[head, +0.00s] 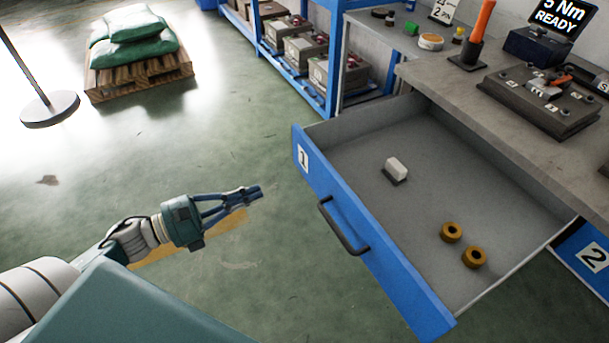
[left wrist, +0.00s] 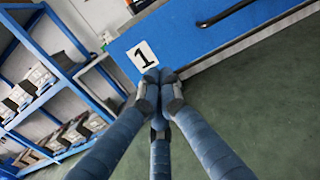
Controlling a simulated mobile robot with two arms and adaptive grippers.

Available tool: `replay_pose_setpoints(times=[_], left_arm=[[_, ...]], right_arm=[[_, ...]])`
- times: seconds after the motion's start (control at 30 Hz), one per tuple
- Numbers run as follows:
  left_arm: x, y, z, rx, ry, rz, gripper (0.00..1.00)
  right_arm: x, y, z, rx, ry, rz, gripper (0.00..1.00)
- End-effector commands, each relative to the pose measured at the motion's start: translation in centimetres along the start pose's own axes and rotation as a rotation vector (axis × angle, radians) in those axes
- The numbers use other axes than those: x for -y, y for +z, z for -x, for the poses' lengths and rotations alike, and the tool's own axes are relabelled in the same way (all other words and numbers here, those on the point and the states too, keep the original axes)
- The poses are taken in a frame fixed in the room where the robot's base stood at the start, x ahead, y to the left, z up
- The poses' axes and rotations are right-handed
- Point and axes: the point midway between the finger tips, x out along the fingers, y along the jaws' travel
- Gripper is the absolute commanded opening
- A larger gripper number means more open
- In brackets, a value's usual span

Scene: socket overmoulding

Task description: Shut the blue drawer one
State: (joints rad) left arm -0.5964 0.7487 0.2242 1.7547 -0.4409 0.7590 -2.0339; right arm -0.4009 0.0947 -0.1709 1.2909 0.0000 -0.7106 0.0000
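The blue drawer one (head: 385,243) stands pulled far out from the workbench, with its grey inside showing. Its front carries a white label with the number 1 and a dark bar handle (head: 343,226). My left gripper (head: 256,192) is to the left of the drawer front, apart from it, with its fingers together and nothing seen between them. In the left wrist view the closed fingertips (left wrist: 160,78) point toward the drawer front (left wrist: 200,38), just below the label; the handle (left wrist: 222,14) is at the upper right. My right gripper is not in view.
Inside the drawer lie a white and grey block (head: 396,169) and two brass-coloured rings (head: 451,232). The workbench (head: 440,80) above holds a fixture and a torque display. A blue shelf (head: 300,60) stands behind.

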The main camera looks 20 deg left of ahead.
Motion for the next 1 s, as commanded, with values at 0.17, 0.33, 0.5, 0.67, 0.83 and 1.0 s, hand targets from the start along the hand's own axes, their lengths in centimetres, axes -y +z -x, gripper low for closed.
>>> replay_pose_setpoints(times=[0.17,0.33,0.5,0.67,0.83,1.0], left_arm=[[-0.1,0.2,-3.5,0.004,0.0,-0.001,0.0],[-0.2,0.2,-7.2,0.004,0.002,0.0,0.0],[-0.2,0.2,-10.2,0.002,0.004,0.001,0.0],[-0.2,0.1,-12.0,0.002,0.005,0.002,0.0],[-0.2,0.1,-12.7,0.0,0.005,0.004,0.0],[-0.2,0.0,-12.8,0.0,0.005,0.005,0.0]], right_arm=[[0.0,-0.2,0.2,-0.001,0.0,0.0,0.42],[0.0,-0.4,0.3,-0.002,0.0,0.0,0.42],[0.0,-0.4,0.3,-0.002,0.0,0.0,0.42],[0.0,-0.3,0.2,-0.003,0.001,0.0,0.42],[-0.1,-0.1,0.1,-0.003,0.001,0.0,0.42],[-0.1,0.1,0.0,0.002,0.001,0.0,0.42]])
